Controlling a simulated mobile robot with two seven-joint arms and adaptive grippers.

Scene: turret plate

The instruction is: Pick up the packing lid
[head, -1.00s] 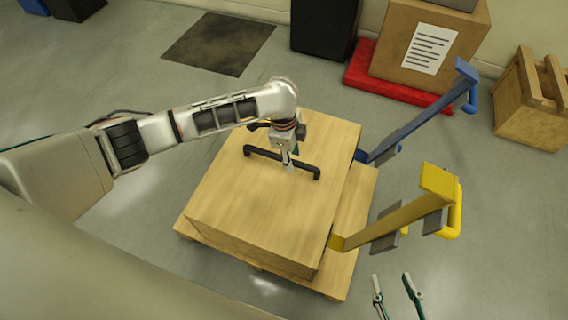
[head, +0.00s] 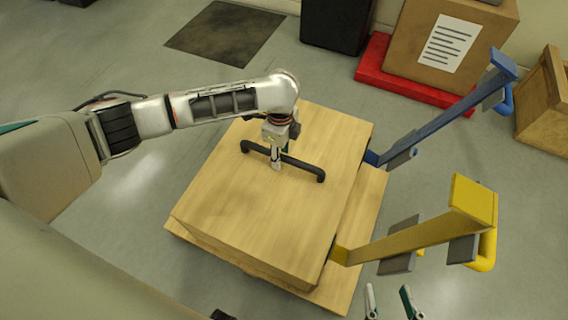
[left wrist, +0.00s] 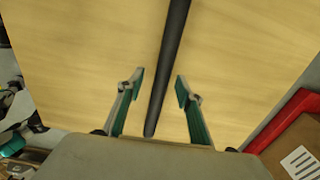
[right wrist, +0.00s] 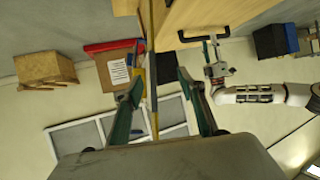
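The packing lid (head: 235,205) is a light wooden box-shaped cover with a black bar handle (head: 309,172) on top. My left gripper (head: 276,165) is over the handle, pointing down. In the left wrist view, its open fingers (left wrist: 160,76) stand on either side of the dark handle bar (left wrist: 168,65), with gaps on both sides. My right gripper (head: 388,292) is open and empty at the bottom right, apart from the lid. In the right wrist view, its fingers (right wrist: 160,74) are spread; the yellow post (right wrist: 153,95) shows between them, apparently beyond.
The lid sits on a wooden base (head: 350,262). A yellow post (head: 415,228) and a blue post (head: 440,112) with handles lean out on its right side. A labelled carton (head: 490,55) on a red base and a wooden crate (head: 545,115) stand behind.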

